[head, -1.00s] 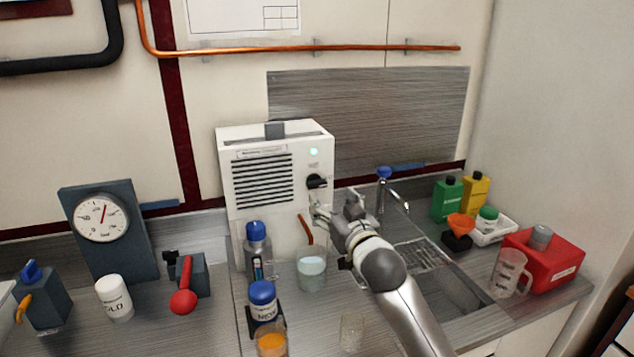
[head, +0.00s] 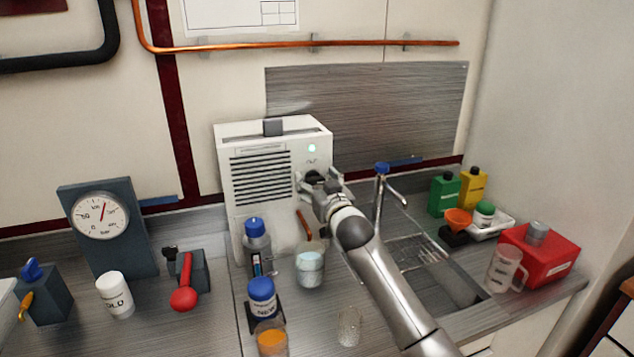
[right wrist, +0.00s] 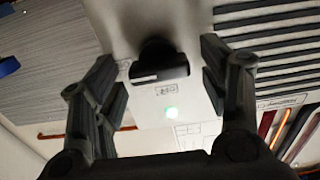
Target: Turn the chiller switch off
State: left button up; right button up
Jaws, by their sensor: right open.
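The chiller (head: 262,215) is a white box with a slatted vent, standing at the back of the counter. Its black switch knob (right wrist: 158,62) shows in the right wrist view between my open fingers, above a small label. My left gripper is not in view.
Blue-capped bottles (head: 257,240), a beaker (head: 310,265) and an orange-filled glass (head: 271,338) stand in front of the chiller. A sink with a tap (head: 381,200) is to the right, with a red box (head: 540,255) beyond. A gauge (head: 101,216) stands left.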

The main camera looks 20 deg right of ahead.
jog(key=c, duration=0.4)
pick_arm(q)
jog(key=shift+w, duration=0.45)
pick_arm(e)
jog(key=c, duration=0.6)
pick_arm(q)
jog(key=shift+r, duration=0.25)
pick_arm(e)
jog(key=shift+n, duration=0.4)
jog(key=n+p, duration=0.1)
jog(key=n, duration=0.2)
jog(key=shift+p, duration=0.4)
jog(key=n+p, duration=0.1)
jog(key=n, duration=0.3)
jog(key=shift+a, duration=0.1)
jog(key=n+p, duration=0.2)
jog(key=n, duration=0.3)
jog(key=shift+f+n, duration=0.1)
jog(key=shift+n, duration=0.3)
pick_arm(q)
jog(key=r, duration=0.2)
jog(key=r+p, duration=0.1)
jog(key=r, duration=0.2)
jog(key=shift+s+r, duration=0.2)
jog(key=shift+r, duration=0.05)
pick_arm(e)
jog(key=n, duration=0.4)
jog(key=shift+a+f, duration=0.1)
jog(key=shift+f, duration=0.1)
jog(key=shift+n, duration=0.3)
